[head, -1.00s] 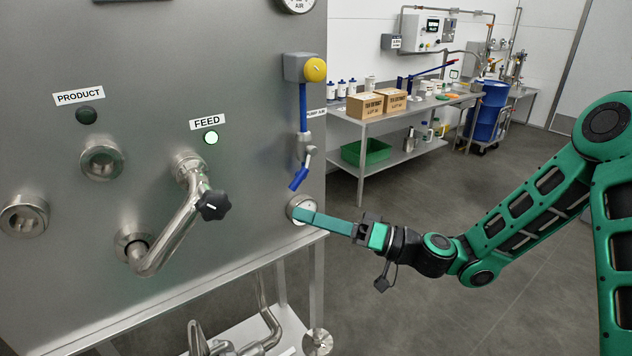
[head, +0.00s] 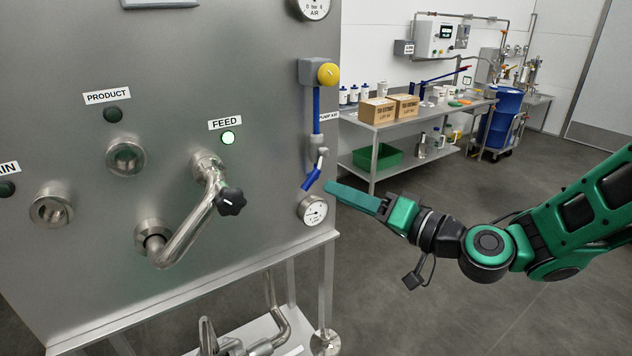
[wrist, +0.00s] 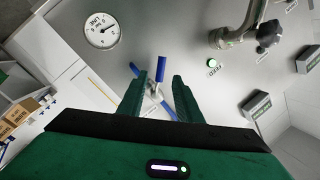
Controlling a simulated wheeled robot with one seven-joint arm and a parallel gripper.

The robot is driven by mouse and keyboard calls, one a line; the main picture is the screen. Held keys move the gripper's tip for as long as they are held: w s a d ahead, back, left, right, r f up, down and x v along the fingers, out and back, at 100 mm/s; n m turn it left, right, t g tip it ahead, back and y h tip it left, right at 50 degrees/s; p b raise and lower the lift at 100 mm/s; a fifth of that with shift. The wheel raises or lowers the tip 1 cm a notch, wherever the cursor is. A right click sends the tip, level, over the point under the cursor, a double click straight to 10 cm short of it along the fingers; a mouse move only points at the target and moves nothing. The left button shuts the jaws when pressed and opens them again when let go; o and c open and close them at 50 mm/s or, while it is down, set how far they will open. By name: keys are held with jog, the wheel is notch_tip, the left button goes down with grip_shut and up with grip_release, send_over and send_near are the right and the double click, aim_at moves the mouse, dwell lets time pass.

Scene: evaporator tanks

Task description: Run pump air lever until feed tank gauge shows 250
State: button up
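The pump air lever (head: 313,179) is a short blue handle hanging down and to the left from a small metal valve below a blue hose. My gripper (head: 328,190) is just right of it in the head view, roughly level with the handle. In the wrist view the gripper (wrist: 159,78) is open, with its green fingers apart. The blue lever (wrist: 161,69) shows between the fingertips there; contact cannot be told. A round dial (head: 313,210) sits below the lever and also shows in the wrist view (wrist: 102,30). I see no gauge marked as the feed tank's.
An air gauge (head: 313,6) is cut off at the top. A yellow knob (head: 327,74) is above the hose. A black-knobbed bent pipe (head: 185,225) sticks out left of the lever, near the lit green FEED lamp (head: 228,138).

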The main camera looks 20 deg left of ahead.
aim_at(310, 184)
jog(key=x, duration=0.9)
